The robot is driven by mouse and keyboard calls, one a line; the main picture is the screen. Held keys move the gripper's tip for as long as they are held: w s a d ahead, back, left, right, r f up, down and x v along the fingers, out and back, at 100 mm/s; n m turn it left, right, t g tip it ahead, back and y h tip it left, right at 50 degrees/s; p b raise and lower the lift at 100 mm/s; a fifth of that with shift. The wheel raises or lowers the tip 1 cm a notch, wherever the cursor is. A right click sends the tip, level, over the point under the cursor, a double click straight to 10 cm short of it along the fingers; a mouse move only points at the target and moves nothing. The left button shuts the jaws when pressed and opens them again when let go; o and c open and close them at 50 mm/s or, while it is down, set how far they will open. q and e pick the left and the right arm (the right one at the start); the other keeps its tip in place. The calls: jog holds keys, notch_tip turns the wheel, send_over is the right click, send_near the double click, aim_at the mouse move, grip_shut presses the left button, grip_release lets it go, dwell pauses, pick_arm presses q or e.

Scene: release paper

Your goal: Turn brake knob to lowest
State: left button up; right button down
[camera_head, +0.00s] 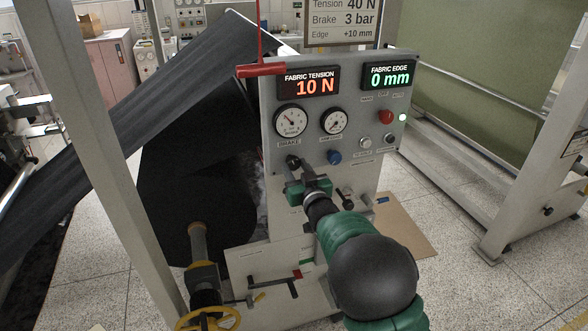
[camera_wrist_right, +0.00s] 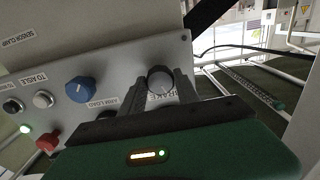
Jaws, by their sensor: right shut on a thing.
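The grey control panel (camera_head: 270,150) stands upright in the middle of the head view. The dark brake knob (camera_head: 292,161) is on its lower left, under the brake gauge (camera_head: 291,121). My right gripper (camera_head: 299,178) reaches up to the panel from the lower right and is shut on the brake knob. It also shows in the wrist view (camera_wrist_right: 160,88), its green body filling the bottom. The knob's exact pointer angle is hard to read. My left gripper is not in view.
The panel shows fabric tension 10 N (camera_head: 308,82) and fabric edge 0 mm (camera_head: 388,76). A sign (camera_head: 342,22) above lists tension 40 N and brake 3 bar. A blue knob (camera_head: 334,157) is right of the brake knob.

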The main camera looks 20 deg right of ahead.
jog(key=shift+f+n+b, duration=0.25)
jog(key=shift+n+b, duration=0.45)
jog(key=shift+b, duration=0.1)
jog(key=shift+d+n+b, duration=0.1)
jog(key=shift+n+b, duration=0.2)
jog(key=shift+b, duration=0.05)
jog(key=n+b, duration=0.8)
jog(key=shift+f, duration=0.15)
jog(key=n+b, duration=0.8)
jog(key=shift+f, duration=0.15)
jog(key=n+b, duration=0.3)
jog(key=n, duration=0.1)
jog(key=shift+n+b, duration=0.35)
jog(key=shift+n, duration=0.05)
jog(key=n+b, duration=0.1)
jog(key=n, duration=0.2)
jog(key=shift+a+b, duration=0.2)
jog(key=shift+b, duration=0.15)
jog(key=shift+r+n, duration=0.25)
jog(key=shift+n, duration=0.25)
jog(key=shift+r, duration=0.1)
jog(key=shift+s+r, duration=0.1)
